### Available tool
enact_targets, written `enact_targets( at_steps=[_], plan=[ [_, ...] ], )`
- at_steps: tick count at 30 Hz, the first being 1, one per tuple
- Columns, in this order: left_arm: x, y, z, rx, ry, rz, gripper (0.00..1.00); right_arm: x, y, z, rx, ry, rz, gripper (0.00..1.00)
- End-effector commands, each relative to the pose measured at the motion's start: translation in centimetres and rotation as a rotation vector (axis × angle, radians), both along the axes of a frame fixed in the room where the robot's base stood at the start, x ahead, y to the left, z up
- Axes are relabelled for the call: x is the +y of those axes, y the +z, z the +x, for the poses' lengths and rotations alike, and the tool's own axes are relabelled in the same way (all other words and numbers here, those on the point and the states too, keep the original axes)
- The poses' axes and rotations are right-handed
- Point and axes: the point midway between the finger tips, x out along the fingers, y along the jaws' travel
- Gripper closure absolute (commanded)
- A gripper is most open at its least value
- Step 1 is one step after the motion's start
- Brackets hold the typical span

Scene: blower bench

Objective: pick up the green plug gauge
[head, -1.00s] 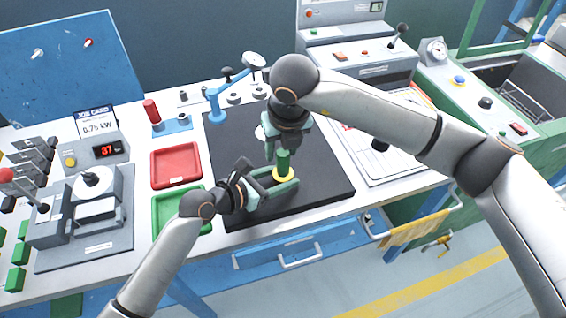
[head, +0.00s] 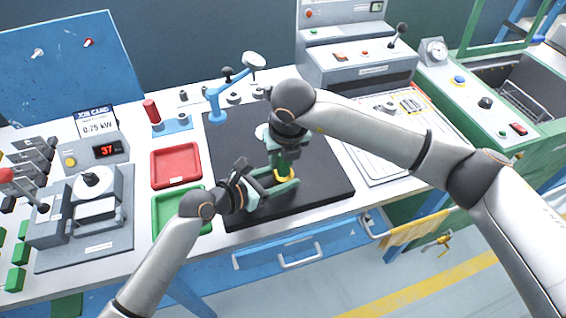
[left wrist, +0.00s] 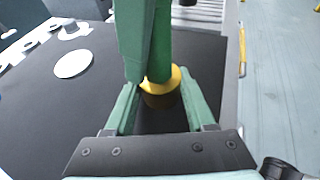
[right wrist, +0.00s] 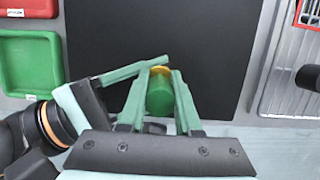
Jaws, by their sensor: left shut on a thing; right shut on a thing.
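The green plug gauge (right wrist: 160,97) is a green cylinder, seen between the fingers of my right gripper (right wrist: 158,72) in the right wrist view. My right gripper (head: 283,163) is shut on it from above in the head view, its fingers hiding most of it. A yellow round part (left wrist: 163,97) lies directly below, between the fingers of my left gripper (left wrist: 160,88), which is shut on it. The yellow part also shows in the head view (head: 283,178). Whether the gauge sits inside the yellow part or only touches it cannot be told.
The black mat (head: 325,185) lies below both grippers. A red tray (head: 176,165) and a green tray (head: 165,212) stand to its left. A blue stand with a dial (head: 222,97) is at the back of the mat. A grey machine (head: 358,70) stands at the back right.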

Motion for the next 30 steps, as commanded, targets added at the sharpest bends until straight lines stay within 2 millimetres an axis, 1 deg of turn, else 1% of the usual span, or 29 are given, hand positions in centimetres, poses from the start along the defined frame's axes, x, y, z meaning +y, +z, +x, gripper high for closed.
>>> enact_targets(
  at_steps=[11, 14, 17, 24, 27, 30],
  plan=[
    [0.1, 0.0, 0.0, 0.0, 0.001, 0.001, 1.0, -0.1, 0.1, 0.1, -0.002, -0.001, 0.0, 1.0],
    [0.1, 0.0, 0.0, 0.0, 0.001, 0.001, 1.0, 0.0, 0.8, 0.1, -0.004, -0.001, 0.0, 1.0],
    [0.1, 0.0, 0.0, 0.001, 0.001, 0.002, 1.0, 0.0, 2.3, 0.1, -0.006, 0.001, 0.001, 1.0],
    [0.1, 0.0, 0.0, 0.0, 0.001, 0.001, 1.0, 0.0, 7.2, 0.1, -0.006, 0.001, 0.001, 1.0],
    [0.1, -0.1, 0.0, 0.0, 0.001, 0.001, 1.0, 0.0, 8.7, 0.1, -0.004, 0.001, 0.0, 1.0],
    [0.1, -0.1, 0.0, 0.001, 0.001, 0.002, 1.0, 0.0, 9.6, 0.1, -0.003, 0.001, 0.0, 1.0]
  ],
)
